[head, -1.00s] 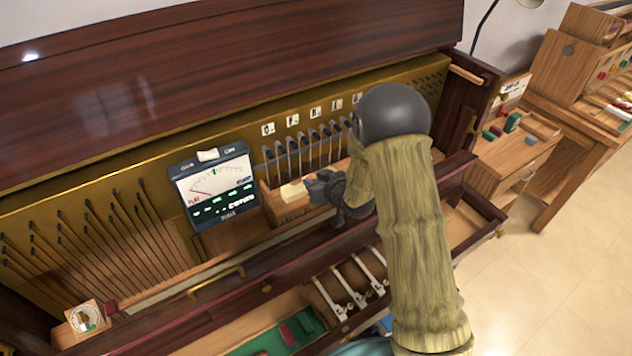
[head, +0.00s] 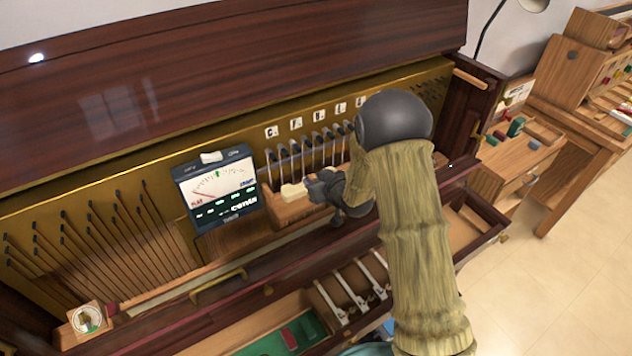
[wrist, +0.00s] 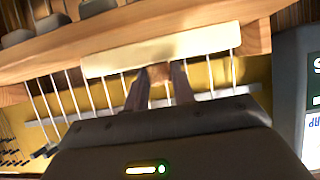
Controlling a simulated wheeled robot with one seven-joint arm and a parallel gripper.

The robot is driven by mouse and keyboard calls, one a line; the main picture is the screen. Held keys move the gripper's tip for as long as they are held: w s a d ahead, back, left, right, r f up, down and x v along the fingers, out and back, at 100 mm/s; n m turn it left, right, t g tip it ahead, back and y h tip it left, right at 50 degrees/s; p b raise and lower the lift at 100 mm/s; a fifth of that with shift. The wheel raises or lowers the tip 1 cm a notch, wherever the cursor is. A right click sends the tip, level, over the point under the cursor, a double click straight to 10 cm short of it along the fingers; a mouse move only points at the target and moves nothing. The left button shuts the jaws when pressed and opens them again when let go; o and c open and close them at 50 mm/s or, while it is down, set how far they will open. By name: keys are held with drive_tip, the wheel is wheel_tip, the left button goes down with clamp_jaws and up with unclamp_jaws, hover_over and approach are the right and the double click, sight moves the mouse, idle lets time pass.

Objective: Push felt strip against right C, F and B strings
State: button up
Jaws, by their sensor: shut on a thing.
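A pale cream felt strip (wrist: 165,49) with a small wooden tab (wrist: 158,76) lies across several thin metal strings (wrist: 72,92) in the wrist view. I cannot tell whether it presses on them. My gripper (wrist: 157,84) is shut on the tab. In the head view, the left end of the felt strip (head: 293,191) shows beside my gripper (head: 322,187), in front of the strings (head: 292,160). Letter labels (head: 271,131) stand above the strings, too small to read surely. My forearm and wrist hide the right end of the string row.
A tuner meter (head: 217,187) stands close left of the strings. A wooden ledge (wrist: 255,38) runs beside the strip. Dark rods (head: 100,245) fill the left of the piano. The raised lid (head: 230,60) is above, an open drawer (head: 470,225) at right.

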drive_tip(key=shift+w+a, duration=0.35)
drive_tip(key=shift+w, duration=0.15)
drive_tip(key=o, duration=0.9)
drive_tip(key=s+d, duration=0.1)
drive_tip(key=s, duration=0.1)
drive_tip(key=s+d+r, duration=0.1)
drive_tip(key=s+d, duration=0.1)
drive_tip(key=s+d+r, duration=0.1)
drive_tip(key=s, duration=0.1)
drive_tip(key=shift+s+d, duration=0.25)
drive_tip(key=shift+s, duration=0.1)
idle(0.4)
